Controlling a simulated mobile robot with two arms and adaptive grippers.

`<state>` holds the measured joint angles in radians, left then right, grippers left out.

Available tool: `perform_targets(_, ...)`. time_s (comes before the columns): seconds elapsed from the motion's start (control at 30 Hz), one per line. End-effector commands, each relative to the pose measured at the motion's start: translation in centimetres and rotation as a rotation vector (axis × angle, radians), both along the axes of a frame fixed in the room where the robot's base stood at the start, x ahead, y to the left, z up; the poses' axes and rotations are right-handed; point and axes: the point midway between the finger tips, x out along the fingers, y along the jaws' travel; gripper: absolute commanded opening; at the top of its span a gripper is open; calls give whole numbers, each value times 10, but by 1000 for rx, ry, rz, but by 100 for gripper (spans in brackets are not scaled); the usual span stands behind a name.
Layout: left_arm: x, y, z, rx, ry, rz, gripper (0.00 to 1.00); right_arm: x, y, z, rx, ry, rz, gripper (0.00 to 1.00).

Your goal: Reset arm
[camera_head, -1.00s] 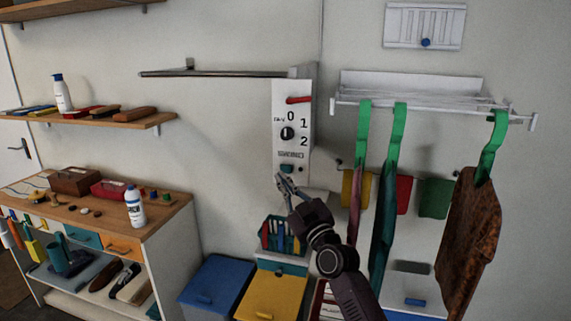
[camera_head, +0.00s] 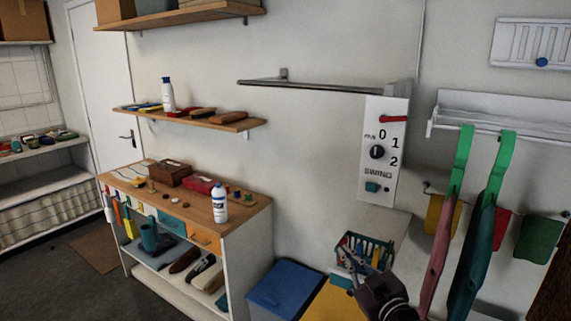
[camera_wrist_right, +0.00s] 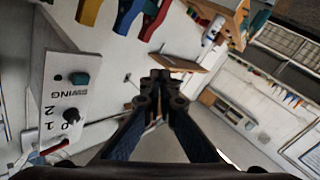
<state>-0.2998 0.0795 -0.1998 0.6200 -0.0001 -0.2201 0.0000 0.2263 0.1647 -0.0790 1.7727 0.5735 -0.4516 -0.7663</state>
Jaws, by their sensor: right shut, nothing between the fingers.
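My right gripper (camera_head: 345,283) is low in the head view, in front of the basket and the yellow bin, partly cut off by the bottom edge. In the right wrist view its two fingers (camera_wrist_right: 163,85) meet at the tips with nothing held between them. A white control box (camera_head: 387,150) with a dial, a red lever and a teal button is on the wall above the gripper. The box also shows, upside down, at the left of the right wrist view (camera_wrist_right: 62,115), apart from the fingers. My left gripper is in neither view.
A basket (camera_head: 366,250) stands near the gripper, beside blue (camera_head: 285,288) and yellow (camera_head: 332,302) bins. A wooden-topped cabinet (camera_head: 250,212) with small items stands left. A rack (camera_head: 500,113) with hanging straps is at right. Open floor (camera_head: 65,285) shows at lower left.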

Motion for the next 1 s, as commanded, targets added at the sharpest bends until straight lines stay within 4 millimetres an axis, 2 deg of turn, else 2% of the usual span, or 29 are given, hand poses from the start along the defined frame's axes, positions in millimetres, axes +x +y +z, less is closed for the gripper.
perform_targets(0.03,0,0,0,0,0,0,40,-25,10,-34,-1,99,22,0)
perform_targets(0.1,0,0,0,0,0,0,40,-59,19,-75,0,236,36,0)
perform_targets(0.17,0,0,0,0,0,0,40,-91,24,-108,1,355,35,0)
perform_targets(0.2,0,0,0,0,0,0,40,-114,25,-129,2,435,29,0)
perform_targets(0.27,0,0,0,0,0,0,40,-150,24,-156,7,556,9,0)
perform_targets(0.3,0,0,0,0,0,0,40,-175,22,-173,9,634,-10,0)
perform_targets(0.4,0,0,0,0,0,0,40,-233,15,-203,18,806,-70,0)
perform_targets(0.5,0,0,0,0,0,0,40,-282,5,-221,24,938,-135,0)
perform_targets(0.6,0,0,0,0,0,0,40,-321,-4,-232,31,1041,-198,0)
perform_targets(0.9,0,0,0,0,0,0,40,-422,-30,-240,51,1276,-389,0)
perform_targets(1.0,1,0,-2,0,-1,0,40,-416,-30,-264,48,1286,-392,0)
